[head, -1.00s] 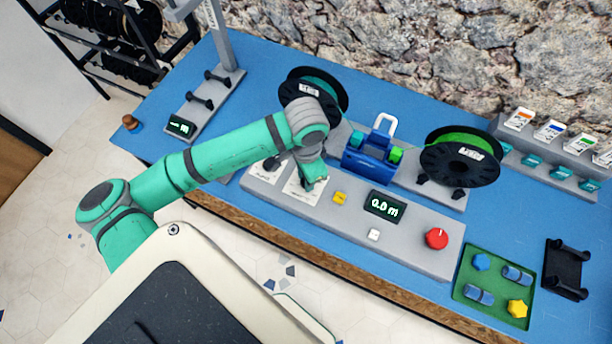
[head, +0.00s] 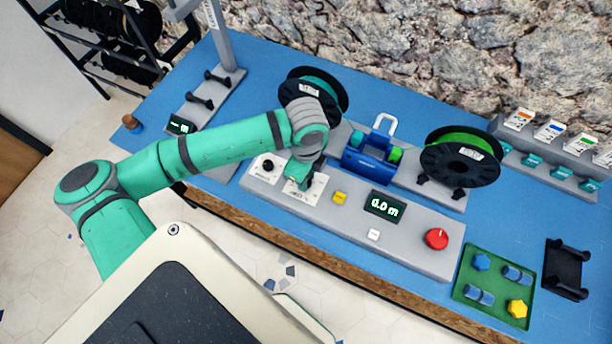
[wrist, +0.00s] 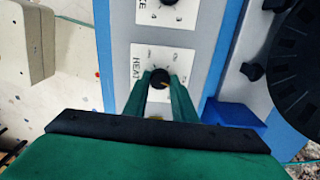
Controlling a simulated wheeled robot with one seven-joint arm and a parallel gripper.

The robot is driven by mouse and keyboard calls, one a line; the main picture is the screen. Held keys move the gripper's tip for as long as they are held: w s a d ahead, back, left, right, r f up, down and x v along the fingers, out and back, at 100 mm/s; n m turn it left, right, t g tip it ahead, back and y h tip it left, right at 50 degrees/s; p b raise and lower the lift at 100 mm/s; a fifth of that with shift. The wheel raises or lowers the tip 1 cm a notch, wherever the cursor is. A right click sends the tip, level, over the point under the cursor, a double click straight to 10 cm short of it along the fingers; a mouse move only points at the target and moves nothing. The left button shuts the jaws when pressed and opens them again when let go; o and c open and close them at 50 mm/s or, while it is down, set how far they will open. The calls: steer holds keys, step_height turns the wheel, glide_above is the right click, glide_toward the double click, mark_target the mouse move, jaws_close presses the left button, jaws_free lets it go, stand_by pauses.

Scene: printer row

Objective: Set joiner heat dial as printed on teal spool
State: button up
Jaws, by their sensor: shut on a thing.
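The heat dial (wrist: 160,77) is a small black knob on a white plate (wrist: 176,58) marked HEAT in the wrist view. My gripper (wrist: 161,84) is shut on the dial, with a green finger on either side of it. In the head view my gripper (head: 298,184) is down at the grey console and hides the dial. The teal spool (head: 325,84) stands behind my wrist, black-flanged with a white label too small to read. The blue joiner (head: 366,165) sits right of my gripper. The dial's exact setting is hard to read.
A second black dial (head: 267,165) is left of my gripper. The console (head: 345,222) also carries a yellow button (head: 340,198), a display reading 0.0 m (head: 385,206), a white button (head: 374,235) and a red knob (head: 437,239). A green spool (head: 462,158) stands at right.

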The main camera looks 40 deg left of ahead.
steer(key=m, duration=0.4)
steer(key=shift+a+m, duration=0.1)
steer(key=shift+m, duration=2.2)
steer(key=o, duration=1)
steer(key=shift+o, duration=0.2)
step_height(320, 180, up, 11)
steer(key=shift+w+f, duration=0.1)
